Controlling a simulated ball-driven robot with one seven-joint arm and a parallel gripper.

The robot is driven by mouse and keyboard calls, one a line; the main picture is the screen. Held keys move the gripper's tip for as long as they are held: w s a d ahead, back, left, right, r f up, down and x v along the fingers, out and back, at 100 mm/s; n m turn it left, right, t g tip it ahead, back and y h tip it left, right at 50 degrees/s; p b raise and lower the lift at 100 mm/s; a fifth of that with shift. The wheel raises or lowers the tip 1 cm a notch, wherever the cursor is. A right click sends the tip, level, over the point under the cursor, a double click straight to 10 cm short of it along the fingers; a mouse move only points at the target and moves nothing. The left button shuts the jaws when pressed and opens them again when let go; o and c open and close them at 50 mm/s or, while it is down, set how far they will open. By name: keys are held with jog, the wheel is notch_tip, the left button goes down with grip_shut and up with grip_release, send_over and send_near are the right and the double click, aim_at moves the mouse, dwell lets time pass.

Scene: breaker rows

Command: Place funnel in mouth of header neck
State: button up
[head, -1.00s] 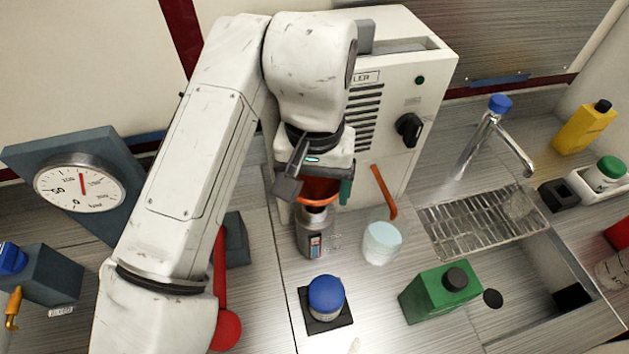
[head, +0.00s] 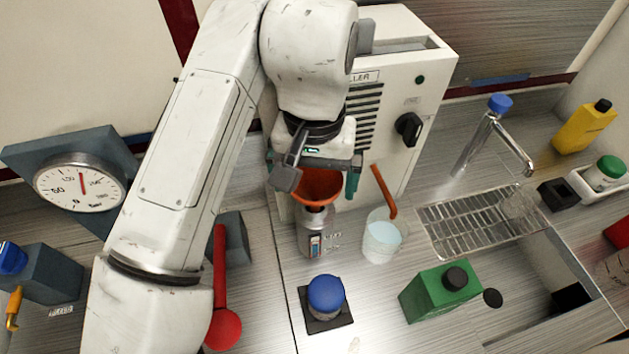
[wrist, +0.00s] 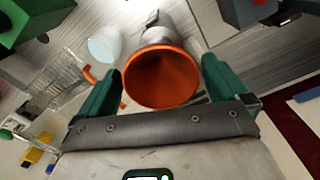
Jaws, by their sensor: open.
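An orange funnel (head: 317,187) sits upright on top of the grey metal header neck (head: 315,218), its wide mouth facing up. In the wrist view the funnel (wrist: 161,78) shows its open cone between the two green fingers, with the header neck (wrist: 157,33) beyond it. My gripper (head: 314,180) is open around the funnel at the rim. In the wrist view a gap shows between each finger of my gripper (wrist: 160,88) and the cone. The funnel's spout is hidden, apparently inside the neck's mouth.
A clear beaker of pale liquid (head: 383,238) with an orange tube stands right of the neck. A blue-capped jar (head: 326,297) and a green can (head: 440,291) stand in front. The white chiller box (head: 402,80) is close behind. A red-handled lever (head: 222,290) is at left.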

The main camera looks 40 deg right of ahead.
notch_tip(320, 180, up, 10)
jog(key=shift+r, duration=0.25)
dwell(0.6)
